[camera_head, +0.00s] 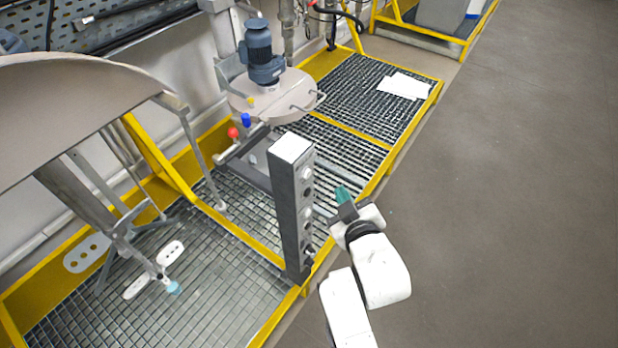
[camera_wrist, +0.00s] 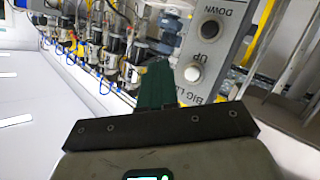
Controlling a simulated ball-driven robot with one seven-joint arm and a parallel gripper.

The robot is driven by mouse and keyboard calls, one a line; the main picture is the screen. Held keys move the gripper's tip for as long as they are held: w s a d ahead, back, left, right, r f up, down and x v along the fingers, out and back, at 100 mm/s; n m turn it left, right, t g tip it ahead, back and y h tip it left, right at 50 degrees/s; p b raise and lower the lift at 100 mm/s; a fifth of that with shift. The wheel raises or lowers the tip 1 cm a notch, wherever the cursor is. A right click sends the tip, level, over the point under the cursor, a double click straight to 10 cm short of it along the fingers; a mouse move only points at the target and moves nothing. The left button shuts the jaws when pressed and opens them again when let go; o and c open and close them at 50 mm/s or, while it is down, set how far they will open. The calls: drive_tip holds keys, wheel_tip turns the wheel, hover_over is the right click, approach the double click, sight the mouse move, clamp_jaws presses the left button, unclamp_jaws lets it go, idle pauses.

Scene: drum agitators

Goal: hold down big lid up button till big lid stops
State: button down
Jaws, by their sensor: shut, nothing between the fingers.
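The control post (camera_head: 285,215), dark with a white top, carries a column of buttons on its right face. In the wrist view, its panel (camera_wrist: 228,50) reads DOWN, UP and a partly hidden BIG LI. A pale round button (camera_wrist: 192,73) is beside the UP label, and a black button (camera_wrist: 210,29) is between the UP and DOWN labels. My gripper (camera_head: 342,194) is shut and empty, right of the post with a visible gap. Its green fingers (camera_wrist: 157,70) appear left of the pale button, not over it. The big lid (camera_head: 70,95) is tilted at the left, partly out of frame.
A smaller round lid (camera_head: 270,98) with a blue motor (camera_head: 260,50) is behind the post. Red (camera_head: 233,132) and blue (camera_head: 246,120) knobs are near it. Yellow-framed grating (camera_head: 190,280) lies under the post. The grey floor (camera_head: 500,200) at the right is clear.

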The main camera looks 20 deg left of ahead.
sight(306, 173)
drive_tip(key=shift+w+a+b, duration=0.3)
drive_tip(key=shift+a+b, duration=0.1)
drive_tip(key=shift+a, duration=0.45)
drive_tip(key=shift+w+a+b, duration=0.3)
drive_tip(key=shift+a+b, duration=0.15)
drive_tip(key=shift+a, duration=0.35)
drive_tip(key=shift+w+a+b, duration=0.3)
drive_tip(key=shift+a+b, duration=0.1)
drive_tip(key=shift+a, duration=0.45)
drive_tip(key=shift+a, duration=0.1)
drive_tip(key=shift+w+a, duration=0.15)
drive_tip(key=shift+a, duration=0.1)
